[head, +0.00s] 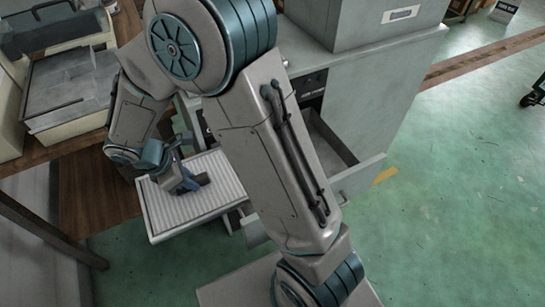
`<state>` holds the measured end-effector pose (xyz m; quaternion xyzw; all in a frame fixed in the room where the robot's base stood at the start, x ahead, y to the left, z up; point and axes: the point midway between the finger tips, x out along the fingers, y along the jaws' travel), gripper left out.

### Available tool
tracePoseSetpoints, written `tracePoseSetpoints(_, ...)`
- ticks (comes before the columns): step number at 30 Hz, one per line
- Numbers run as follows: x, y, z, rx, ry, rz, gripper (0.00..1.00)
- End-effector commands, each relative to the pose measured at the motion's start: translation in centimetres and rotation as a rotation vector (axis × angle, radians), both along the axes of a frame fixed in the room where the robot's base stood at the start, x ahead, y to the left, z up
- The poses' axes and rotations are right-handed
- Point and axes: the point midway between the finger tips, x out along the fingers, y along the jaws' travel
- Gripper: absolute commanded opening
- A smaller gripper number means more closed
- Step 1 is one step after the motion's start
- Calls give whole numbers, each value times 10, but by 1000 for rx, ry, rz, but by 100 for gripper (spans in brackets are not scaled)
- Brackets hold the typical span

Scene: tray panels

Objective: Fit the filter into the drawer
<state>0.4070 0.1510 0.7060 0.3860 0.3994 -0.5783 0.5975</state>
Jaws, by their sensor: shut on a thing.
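The filter (172,212) is a flat white ribbed panel with a light frame, left of centre in the head view. My gripper (194,183) is over its upper middle and shut on the filter; the exact grip point is small and partly covered by the gripper itself. The panel appears held roughly level, in front of the grey cabinet (385,85). The drawer (358,178) of that cabinet is pulled open, right of the filter. My arm hides the drawer's left part and some of the space between drawer and filter.
A grey box (350,20) with a white label stands on the cabinet. A wooden bench (90,185) at left carries a cream machine (75,85) with a grey lid. A dark beam (50,235) runs at lower left.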

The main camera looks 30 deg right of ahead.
Motion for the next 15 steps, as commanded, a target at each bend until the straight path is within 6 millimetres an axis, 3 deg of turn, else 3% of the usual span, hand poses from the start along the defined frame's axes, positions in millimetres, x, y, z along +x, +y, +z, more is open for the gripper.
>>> tracePoseSetpoints(1,1,-16,1,-1,-3,-6,0)
tracePoseSetpoints(15,4,-143,1,-1,-1,-8,0)
